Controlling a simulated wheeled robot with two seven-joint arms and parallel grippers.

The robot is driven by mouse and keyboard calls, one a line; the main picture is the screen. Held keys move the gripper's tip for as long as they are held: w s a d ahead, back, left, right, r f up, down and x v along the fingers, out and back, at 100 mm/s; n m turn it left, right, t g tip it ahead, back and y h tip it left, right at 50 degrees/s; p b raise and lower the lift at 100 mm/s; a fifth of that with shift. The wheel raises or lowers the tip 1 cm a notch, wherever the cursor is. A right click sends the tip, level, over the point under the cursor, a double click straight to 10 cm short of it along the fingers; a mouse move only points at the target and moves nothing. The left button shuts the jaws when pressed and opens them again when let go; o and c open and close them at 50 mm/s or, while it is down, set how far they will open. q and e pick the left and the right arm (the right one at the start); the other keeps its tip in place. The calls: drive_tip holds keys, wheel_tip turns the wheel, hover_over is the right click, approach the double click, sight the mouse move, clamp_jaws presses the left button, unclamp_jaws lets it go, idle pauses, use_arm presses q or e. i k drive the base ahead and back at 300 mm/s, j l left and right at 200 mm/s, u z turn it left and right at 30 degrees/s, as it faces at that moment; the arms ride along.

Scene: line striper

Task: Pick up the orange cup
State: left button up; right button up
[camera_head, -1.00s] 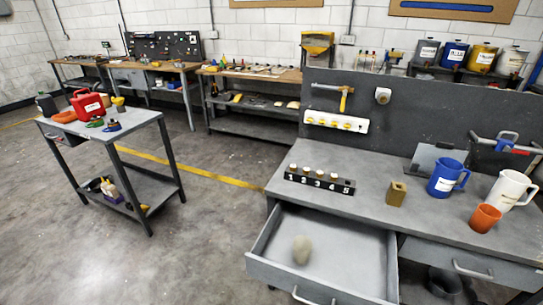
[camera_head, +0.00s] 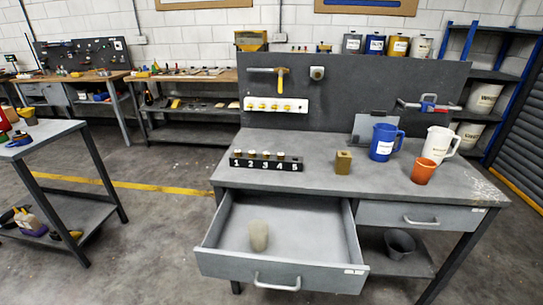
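The orange cup (camera_head: 423,171) stands upright on the right part of the grey workbench top (camera_head: 320,182). A white pitcher (camera_head: 438,146) stands just behind it and to its right. A blue pitcher (camera_head: 383,142) stands behind it and to its left. Nothing covers the cup from the front. Neither of my grippers shows in the head view.
An open drawer (camera_head: 280,273) juts out at the bench's front left, with a pale rounded object (camera_head: 258,235) inside. A brass-coloured block (camera_head: 343,162) and a numbered rack (camera_head: 266,162) stand on the bench. A grey cart (camera_head: 80,150) is at the left. Floor in front is clear.

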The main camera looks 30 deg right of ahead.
sight(423, 169)
drive_tip(key=z, duration=2.15)
